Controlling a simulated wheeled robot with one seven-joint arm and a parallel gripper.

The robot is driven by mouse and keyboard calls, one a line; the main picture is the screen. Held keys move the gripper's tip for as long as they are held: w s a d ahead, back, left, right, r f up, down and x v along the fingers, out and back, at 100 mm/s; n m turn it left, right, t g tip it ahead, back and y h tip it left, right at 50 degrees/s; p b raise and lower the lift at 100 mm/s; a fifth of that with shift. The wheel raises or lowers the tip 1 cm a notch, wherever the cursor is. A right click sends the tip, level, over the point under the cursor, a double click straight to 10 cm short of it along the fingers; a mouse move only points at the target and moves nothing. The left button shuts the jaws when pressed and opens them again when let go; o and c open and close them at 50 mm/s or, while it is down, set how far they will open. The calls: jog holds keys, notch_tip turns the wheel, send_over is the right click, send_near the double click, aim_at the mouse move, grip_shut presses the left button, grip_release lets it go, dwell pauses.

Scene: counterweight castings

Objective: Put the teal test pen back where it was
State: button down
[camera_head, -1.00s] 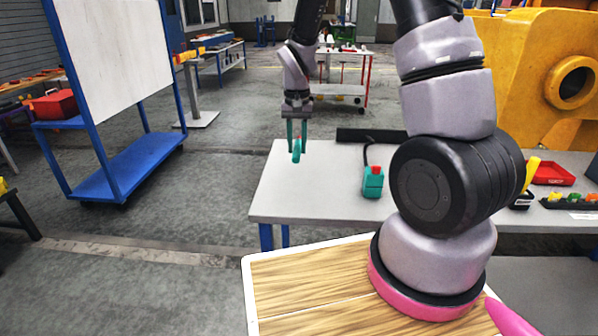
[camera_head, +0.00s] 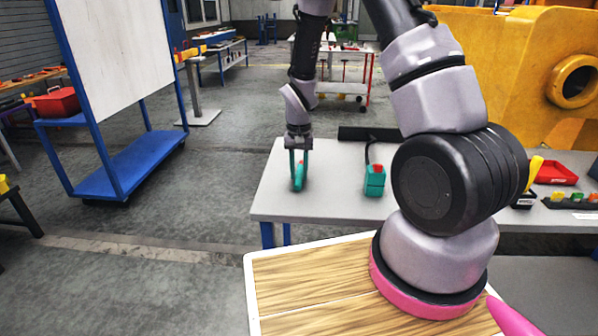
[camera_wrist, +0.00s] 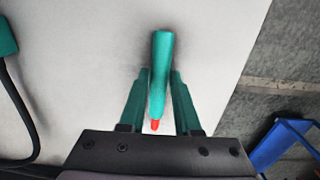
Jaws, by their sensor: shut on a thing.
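The teal test pen (camera_wrist: 161,62) with a red tip is held between the teal fingers of my gripper (camera_wrist: 160,92) in the wrist view. In the head view my gripper (camera_head: 299,176) points down over the left part of the grey table (camera_head: 325,205), shut on the pen (camera_head: 299,174). The pen's lower end is close to the tabletop; I cannot tell whether it touches. A teal box with a red top (camera_head: 374,181) stands on the table to the right of the pen, with a black cable rising from it.
A long black bar (camera_head: 371,134) lies along the table's back edge. A red tray (camera_head: 555,173) and a black rack of coloured parts (camera_head: 572,201) are at the right. A blue-framed trolley (camera_head: 125,165) stands on the floor at left. The tabletop around the pen is clear.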

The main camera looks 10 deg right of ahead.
jog(key=shift+f, duration=0.15)
jog(key=c, duration=0.6)
grip_release()
notch_tip(320, 180, up, 13)
notch_tip(320, 180, up, 7)
jog(key=t, duration=0.1)
send_over(299, 175)
jog(key=s+d, duration=0.2)
jog(key=s+d+r+t, duration=0.1)
jog(key=s+r+t, duration=0.1)
jog(key=s+r, duration=0.4)
jog(key=s+d+r+t+y, duration=0.1)
jog(key=s+d+r+t, duration=0.1)
jog(key=s+r, duration=0.4)
jog(key=s+d+r+t+y, duration=0.1)
jog(key=s+r+t, duration=0.1)
jog(key=s+r, duration=0.4)
jog(key=shift+s+d+r+m, duration=0.1)
jog(key=shift+d+r+m, duration=0.2)
jog(key=shift+r, duration=0.15)
